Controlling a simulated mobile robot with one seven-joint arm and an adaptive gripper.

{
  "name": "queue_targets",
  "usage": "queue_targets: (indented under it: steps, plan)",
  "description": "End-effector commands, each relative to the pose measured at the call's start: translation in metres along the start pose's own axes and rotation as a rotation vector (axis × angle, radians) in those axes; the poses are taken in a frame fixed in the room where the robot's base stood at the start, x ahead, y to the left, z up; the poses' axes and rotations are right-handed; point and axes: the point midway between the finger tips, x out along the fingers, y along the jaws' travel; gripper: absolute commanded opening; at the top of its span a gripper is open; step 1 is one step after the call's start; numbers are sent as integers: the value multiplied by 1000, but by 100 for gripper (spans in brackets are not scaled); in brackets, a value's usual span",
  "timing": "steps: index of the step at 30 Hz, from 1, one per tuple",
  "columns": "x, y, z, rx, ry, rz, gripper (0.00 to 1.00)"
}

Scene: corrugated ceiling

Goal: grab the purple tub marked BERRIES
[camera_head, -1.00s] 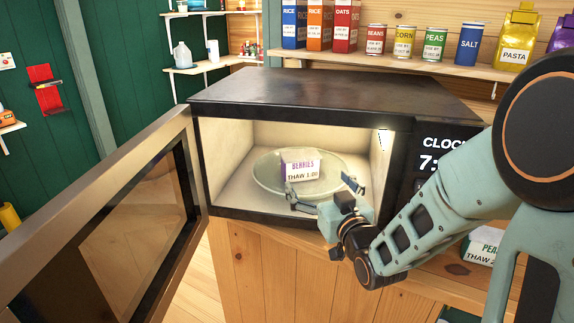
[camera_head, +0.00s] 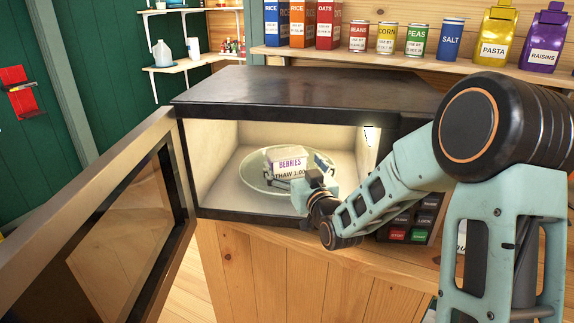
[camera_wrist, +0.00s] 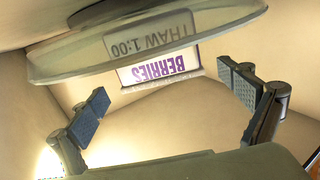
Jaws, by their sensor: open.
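The purple-and-white tub marked BERRIES (camera_head: 290,161) sits on the round glass plate (camera_head: 252,178) inside the open, lit microwave (camera_head: 300,92). Its label also reads THAW 1:00. My gripper (camera_head: 297,171) reaches into the microwave from the front right, its fingers open and empty near the tub's front. My wrist partly covers the plate's right side. In the wrist view the picture is upside down: the tub (camera_wrist: 158,68) is ahead between the spread fingers, and part of it shows through the glass plate.
The microwave door (camera_head: 110,225) stands open at the left. The microwave walls are close around my gripper. A shelf above holds boxes, cans, a yellow PASTA bag (camera_head: 497,35) and a purple RAISINS bag (camera_head: 543,40).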

Motion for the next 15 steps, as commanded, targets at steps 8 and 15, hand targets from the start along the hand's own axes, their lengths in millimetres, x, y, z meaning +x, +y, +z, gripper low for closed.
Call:
queue_targets:
  steps: [8,15]
  plan:
    - [24,-1,0,0,-1,-1,96]
    - [24,-1,0,-1,-1,-1,91]
